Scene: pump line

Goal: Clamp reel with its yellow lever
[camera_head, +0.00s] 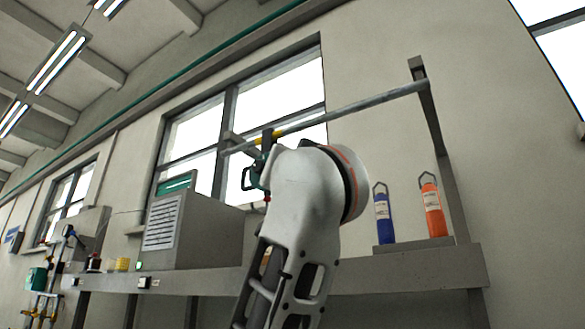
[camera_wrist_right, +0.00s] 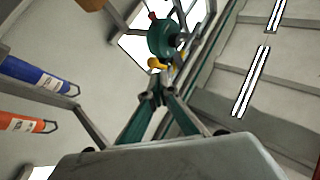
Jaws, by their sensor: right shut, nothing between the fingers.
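The green reel (camera_wrist_right: 163,39) is ahead of my right gripper in the wrist view, with a red knob on its far side. A yellow lever (camera_wrist_right: 156,63) sticks out on its near side, just beyond my fingertips. My right gripper (camera_wrist_right: 158,92) is shut and empty, its fingertips pointing at the lever. Whether they touch it is unclear. In the head view, the reel (camera_head: 256,174) shows only in part below the overhead rail (camera_head: 360,106); my right arm hides the rest and the gripper. My left gripper is in neither view.
A blue bottle (camera_head: 384,216) and an orange bottle (camera_head: 433,208) stand on the shelf (camera_head: 405,268) right of my arm, near the rail's upright post (camera_head: 435,130). A grey cabinet (camera_head: 195,232) stands to the left. Windows and wall lie behind.

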